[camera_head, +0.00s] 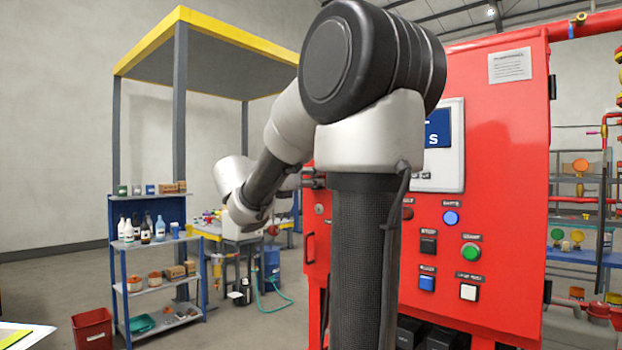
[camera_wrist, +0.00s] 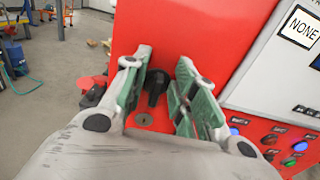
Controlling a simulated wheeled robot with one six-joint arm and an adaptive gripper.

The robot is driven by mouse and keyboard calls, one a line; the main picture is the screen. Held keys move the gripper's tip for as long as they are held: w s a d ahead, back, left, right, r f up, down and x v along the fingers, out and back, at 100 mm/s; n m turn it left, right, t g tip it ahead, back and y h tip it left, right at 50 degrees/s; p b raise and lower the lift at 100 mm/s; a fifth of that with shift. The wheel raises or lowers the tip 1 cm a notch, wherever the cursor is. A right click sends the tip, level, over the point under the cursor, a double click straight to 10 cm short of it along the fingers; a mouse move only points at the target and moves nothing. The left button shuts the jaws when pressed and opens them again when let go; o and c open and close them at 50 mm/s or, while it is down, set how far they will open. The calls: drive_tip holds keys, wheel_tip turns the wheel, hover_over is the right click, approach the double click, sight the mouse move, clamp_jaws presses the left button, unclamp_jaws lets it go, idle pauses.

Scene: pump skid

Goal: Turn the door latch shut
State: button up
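The door latch (camera_wrist: 156,86) is a black handle on the red cabinet (camera_wrist: 210,35), with a round keyhole plate (camera_wrist: 143,119) just below it. In the wrist view it stands nearly upright, leaning slightly. My gripper (camera_wrist: 163,60) has green-padded fingers spread open, one on each side of the latch. Gaps show between the latch and both pads; I cannot tell the depth between them. In the head view the red cabinet (camera_head: 508,130) fills the right side. My arm hides the latch and the gripper there.
The cabinet front carries several buttons, including a green one (camera_head: 470,252), and a display panel (camera_head: 452,160). A shelf rack (camera_head: 160,290) with bottles and a red bin (camera_head: 92,328) stand at left. A workbench (camera_head: 215,235) stands farther back.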

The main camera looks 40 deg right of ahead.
clamp_jaws()
drive_tip(key=shift+s, duration=0.1)
drive_tip(key=m, duration=0.6)
drive_tip(key=s+f+m, duration=0.1)
drive_tip(key=m, duration=0.5)
drive_tip(key=f+m, duration=0.1)
drive_tip(key=m, duration=0.4)
drive_tip(key=shift+s+m, duration=0.35)
drive_tip(key=shift+m, duration=0.05)
idle(0.4)
